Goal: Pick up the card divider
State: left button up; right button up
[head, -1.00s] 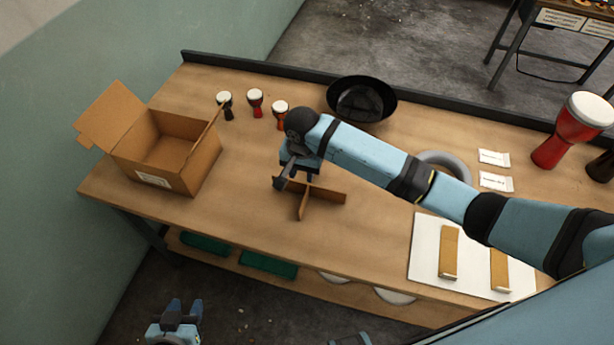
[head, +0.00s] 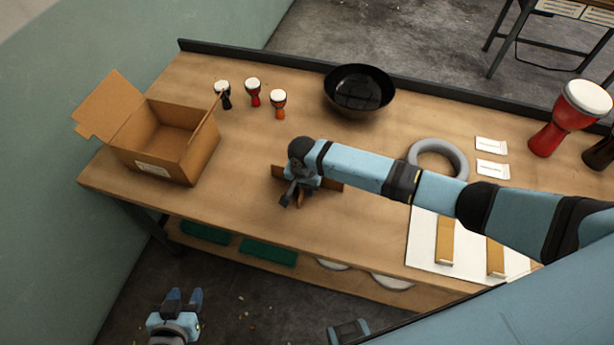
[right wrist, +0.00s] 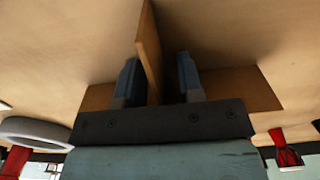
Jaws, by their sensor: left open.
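The card divider (head: 334,185) is a brown cross of two cardboard panels standing on the workbench. My right gripper (head: 299,190) is low over its middle and hides part of it. In the right wrist view one divider panel (right wrist: 150,45) runs between the two fingers of my right gripper (right wrist: 158,75). A gap shows between the panel and the right-hand finger, so the gripper is open around the panel. The other panel (right wrist: 245,88) lies crosswise behind the fingers. My left gripper (head: 184,296) is open and empty, low in front of the bench.
An open cardboard box (head: 190,158) stands at the left of the bench (head: 240,205). Several small goblet drums (head: 253,92), a black bowl (head: 360,90), a grey ring (head: 462,163) and white cards (head: 491,145) are farther back. A white board (head: 425,245) lies at the right.

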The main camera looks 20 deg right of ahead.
jog(key=shift+f, duration=0.5)
jog(key=shift+c, duration=0.2)
grip_shut()
jog(key=shift+r, duration=0.2)
